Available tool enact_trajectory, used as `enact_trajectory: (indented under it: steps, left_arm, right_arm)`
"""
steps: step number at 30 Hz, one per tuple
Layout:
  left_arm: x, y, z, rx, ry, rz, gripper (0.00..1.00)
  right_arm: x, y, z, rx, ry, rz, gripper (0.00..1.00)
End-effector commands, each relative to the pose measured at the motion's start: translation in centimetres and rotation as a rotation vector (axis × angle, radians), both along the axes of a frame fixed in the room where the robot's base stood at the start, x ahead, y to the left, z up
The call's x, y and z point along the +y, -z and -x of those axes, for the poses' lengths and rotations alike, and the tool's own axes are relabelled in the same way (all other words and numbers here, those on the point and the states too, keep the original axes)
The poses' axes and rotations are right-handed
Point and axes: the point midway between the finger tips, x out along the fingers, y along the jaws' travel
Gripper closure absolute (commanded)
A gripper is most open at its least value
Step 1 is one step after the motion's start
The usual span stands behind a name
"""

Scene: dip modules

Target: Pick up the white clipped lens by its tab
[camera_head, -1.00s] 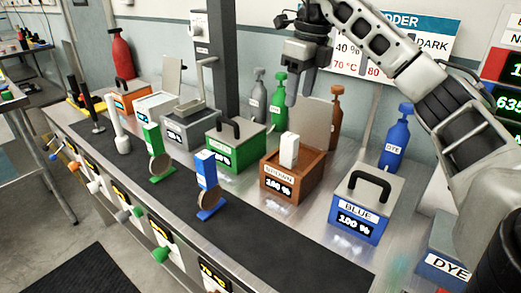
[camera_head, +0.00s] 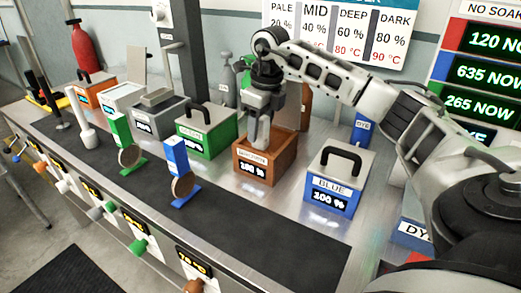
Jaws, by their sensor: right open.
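My right gripper (camera_head: 261,142) points straight down over the brown box (camera_head: 242,166), its fingertips at the box's open top. Its jaws are open. The white upright tab seen earlier standing out of this box is now covered by the gripper, and I cannot make out its edges or whether the fingers touch it. The lens below the tab is hidden inside the box. My left gripper is not in view.
A blue box (camera_head: 331,198) with a black handle stands right of the brown box, a green box (camera_head: 190,150) left of it. A blue clip with a round disc (camera_head: 183,187) and a green one (camera_head: 129,156) stand on the black mat (camera_head: 235,218) in front.

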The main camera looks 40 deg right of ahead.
Motion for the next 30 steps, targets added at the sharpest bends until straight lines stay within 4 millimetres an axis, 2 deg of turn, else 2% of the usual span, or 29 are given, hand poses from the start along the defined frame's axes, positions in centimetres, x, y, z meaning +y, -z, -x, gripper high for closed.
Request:
enact_trajectory:
  steps: [4,11,13,17,18,30]
  left_arm:
    - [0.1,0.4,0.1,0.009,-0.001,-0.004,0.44]
    - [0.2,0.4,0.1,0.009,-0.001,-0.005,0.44]
    - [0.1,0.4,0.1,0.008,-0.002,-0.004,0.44]
    - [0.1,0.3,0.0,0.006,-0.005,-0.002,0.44]
    - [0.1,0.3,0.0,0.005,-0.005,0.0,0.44]
    - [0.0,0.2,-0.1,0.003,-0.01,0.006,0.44]
  right_arm:
    - [0.0,1.5,-0.2,0.0,0.0,0.001,0.47]
    - [0.1,1.7,-0.2,-0.002,0.0,0.0,0.47]
    - [0.1,1.7,-0.2,-0.002,0.0,0.0,0.61]
    - [0.1,1.7,-0.2,-0.002,0.0,0.0,0.97]
    - [0.1,1.7,-0.2,-0.002,0.0,0.0,1.0]
    - [0.1,0.9,-0.3,-0.003,0.0,0.0,1.0]
